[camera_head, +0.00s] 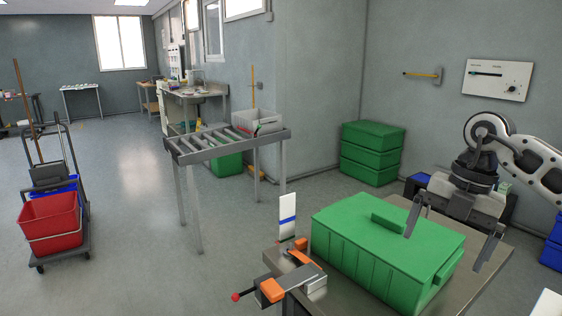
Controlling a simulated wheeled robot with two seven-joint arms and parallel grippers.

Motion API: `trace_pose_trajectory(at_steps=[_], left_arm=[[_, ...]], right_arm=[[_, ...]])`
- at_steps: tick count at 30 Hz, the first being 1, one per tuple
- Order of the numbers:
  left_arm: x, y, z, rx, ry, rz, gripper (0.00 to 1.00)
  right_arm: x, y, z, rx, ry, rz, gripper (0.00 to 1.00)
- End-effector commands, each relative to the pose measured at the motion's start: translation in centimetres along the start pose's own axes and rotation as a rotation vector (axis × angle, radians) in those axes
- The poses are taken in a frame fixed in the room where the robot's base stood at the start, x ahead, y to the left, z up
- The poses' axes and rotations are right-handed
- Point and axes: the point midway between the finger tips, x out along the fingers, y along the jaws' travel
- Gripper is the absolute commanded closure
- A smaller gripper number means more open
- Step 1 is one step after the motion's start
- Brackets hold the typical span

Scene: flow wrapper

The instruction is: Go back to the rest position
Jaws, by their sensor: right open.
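My right gripper (447,247) hangs over the right part of the green box (350,245) on the table in front of me. Its two fingers are spread apart, with nothing between them. The arm comes in from the right edge. The green box has a lid-like flat top with a raised green block on it. One finger overlaps the box top in the picture; I cannot tell whether it touches. My left gripper does not show.
An orange and grey clamp-like device (290,275) with a red knob stands left of the green box. A roller table (225,145) holds a grey bin. Green crates (372,153) are stacked by the wall. A red mop bucket (50,220) stands left; open floor lies between.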

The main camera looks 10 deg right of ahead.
Motion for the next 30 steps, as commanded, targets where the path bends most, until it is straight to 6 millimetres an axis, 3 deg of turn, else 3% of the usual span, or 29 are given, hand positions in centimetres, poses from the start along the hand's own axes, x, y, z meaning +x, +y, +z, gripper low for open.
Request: trace_pose_trajectory(at_steps=[8,11,15,19,22,25,28,30], left_arm=[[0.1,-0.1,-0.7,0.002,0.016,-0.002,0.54],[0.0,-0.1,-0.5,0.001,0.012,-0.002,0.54],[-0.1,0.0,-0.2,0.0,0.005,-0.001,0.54],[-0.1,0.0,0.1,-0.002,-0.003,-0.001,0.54],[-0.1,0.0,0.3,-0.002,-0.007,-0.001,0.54],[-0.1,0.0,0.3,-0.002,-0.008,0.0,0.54],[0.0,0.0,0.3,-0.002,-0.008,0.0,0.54],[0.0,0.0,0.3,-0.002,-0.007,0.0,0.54]], right_arm=[[5.6,5.2,-6.1,-0.218,0.222,0.194,0.0],[8.0,7.6,-10.1,-0.303,0.355,0.325,0.0],[10.5,11.6,-18.6,-0.37,0.646,0.662,0.0],[9.9,14.4,-23.9,-0.229,0.875,1.052,0.0],[9.4,15.4,-24.6,0.023,0.966,1.31,0.0],[10.5,15.2,-22.8,0.376,0.969,1.49,0.0],[14.0,13.2,-20.1,0.782,0.893,1.552,0.0],[17.8,10.7,-18.7,1.072,0.804,1.516,0.0]])
